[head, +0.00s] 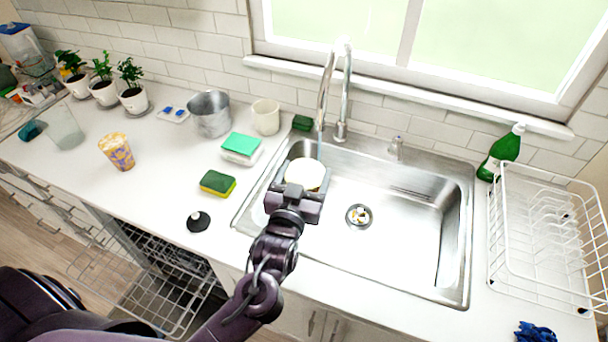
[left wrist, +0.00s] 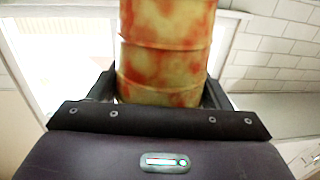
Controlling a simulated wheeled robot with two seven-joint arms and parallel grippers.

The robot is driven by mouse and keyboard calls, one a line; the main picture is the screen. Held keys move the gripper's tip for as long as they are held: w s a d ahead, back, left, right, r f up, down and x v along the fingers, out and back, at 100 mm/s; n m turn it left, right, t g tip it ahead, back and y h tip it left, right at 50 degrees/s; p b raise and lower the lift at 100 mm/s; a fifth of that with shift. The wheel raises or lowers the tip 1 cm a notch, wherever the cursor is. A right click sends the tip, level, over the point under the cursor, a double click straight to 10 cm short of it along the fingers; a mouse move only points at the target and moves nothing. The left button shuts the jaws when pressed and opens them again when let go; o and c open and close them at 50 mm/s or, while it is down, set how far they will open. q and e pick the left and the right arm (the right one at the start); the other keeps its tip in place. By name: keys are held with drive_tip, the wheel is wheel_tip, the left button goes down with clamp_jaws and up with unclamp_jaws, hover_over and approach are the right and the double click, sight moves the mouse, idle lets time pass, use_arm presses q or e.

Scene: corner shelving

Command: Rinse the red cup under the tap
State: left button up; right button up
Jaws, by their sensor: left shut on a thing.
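My left gripper (head: 303,185) is over the left part of the steel sink (head: 405,272), shut on a cup. In the left wrist view the cup (left wrist: 165,45) is yellowish with red blotches and stands between the fingers of the left gripper (left wrist: 163,95). In the head view only a pale round part of the cup (head: 306,172) shows. The tap (head: 345,95) rises behind the sink. A thin bluish streak, like water, hangs below its spout just behind the cup. I cannot tell whether it meets the cup. My right gripper is not in view.
Left of the sink are a green-yellow sponge (head: 217,184), stacked sponges (head: 241,148), a black stopper (head: 198,221), a patterned cup (head: 117,152), a metal pot (head: 210,114) and a white cup (head: 266,117). A dish rack (head: 545,230) and green bottle (head: 502,153) stand right.

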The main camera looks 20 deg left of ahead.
sight(309, 167)
use_arm(q)
drive_tip(key=shift+w+a+f, duration=0.1)
drive_tip(key=shift+w+f, duration=0.05)
drive_tip(key=shift+w, duration=0.35)
drive_tip(key=w+b, duration=0.1)
drive_tip(key=w, duration=0.1)
drive_tip(key=w+f+b, duration=0.1)
drive_tip(key=w, duration=0.1)
drive_tip(key=shift+w+a+b, duration=0.2)
drive_tip(key=shift+b, duration=0.1)
drive_tip(key=shift+w+a+f+b, duration=0.1)
drive_tip(key=shift+w+f+b, duration=0.05)
drive_tip(key=shift+w+b, duration=0.45)
drive_tip(key=w, duration=0.2)
drive_tip(key=w+b, duration=0.1)
drive_tip(key=w, duration=0.1)
drive_tip(key=w+f, duration=0.1)
drive_tip(key=w, duration=0.1)
drive_tip(key=shift+a+b, duration=0.3)
drive_tip(key=shift+b, duration=0.05)
drive_tip(key=shift+s, duration=0.1)
drive_tip(key=shift+d, duration=0.15)
drive_tip(key=shift+d+r, duration=0.1)
drive_tip(key=shift+d, duration=0.35)
